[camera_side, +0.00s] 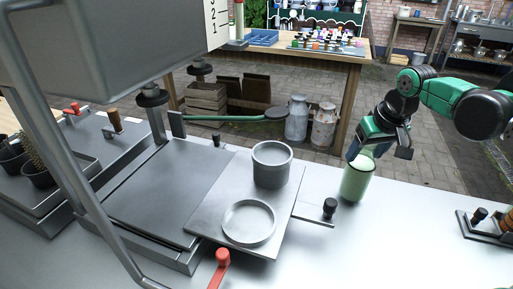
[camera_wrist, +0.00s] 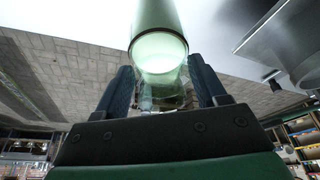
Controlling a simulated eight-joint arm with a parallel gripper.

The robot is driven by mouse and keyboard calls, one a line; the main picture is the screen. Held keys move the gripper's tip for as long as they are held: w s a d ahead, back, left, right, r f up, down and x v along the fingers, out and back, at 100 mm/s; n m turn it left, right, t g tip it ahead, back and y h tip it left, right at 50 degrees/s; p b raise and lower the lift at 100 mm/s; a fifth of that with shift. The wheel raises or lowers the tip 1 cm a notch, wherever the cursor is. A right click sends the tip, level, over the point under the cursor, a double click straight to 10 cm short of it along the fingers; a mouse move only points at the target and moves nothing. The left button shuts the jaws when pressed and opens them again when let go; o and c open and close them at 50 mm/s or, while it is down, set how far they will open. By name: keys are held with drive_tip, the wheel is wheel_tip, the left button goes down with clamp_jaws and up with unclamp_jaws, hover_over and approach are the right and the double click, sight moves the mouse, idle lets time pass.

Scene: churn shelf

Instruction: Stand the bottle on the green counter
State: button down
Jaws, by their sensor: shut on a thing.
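The bottle (camera_side: 357,182) is a pale green cylinder at the right of the side view, close to upright. My gripper (camera_side: 368,150) is above it, its fingers around the bottle's upper end. In the wrist view, the pale green body (camera_wrist: 158,28) runs up out of the frame. A clear, narrower part lies between the two dark fingers of my gripper (camera_wrist: 165,92), which is shut on it. The bottle's foot is over the pale grey counter (camera_side: 310,262); I cannot tell whether it touches. This near counter looks grey-white, not green.
A metal plate (camera_side: 213,213) left of the bottle bears a grey cup (camera_side: 271,166) and a shallow ring (camera_side: 248,223). A black-knobbed lever (camera_side: 329,208) sticks out close to the bottle. A small rack (camera_side: 480,224) stands at right. The counter front between is clear.

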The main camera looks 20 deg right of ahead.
drive_tip(key=shift+f, duration=0.35)
idle(0.3)
unclamp_jaws()
drive_tip(key=shift+c, duration=1)
drive_tip(key=shift+r, duration=4)
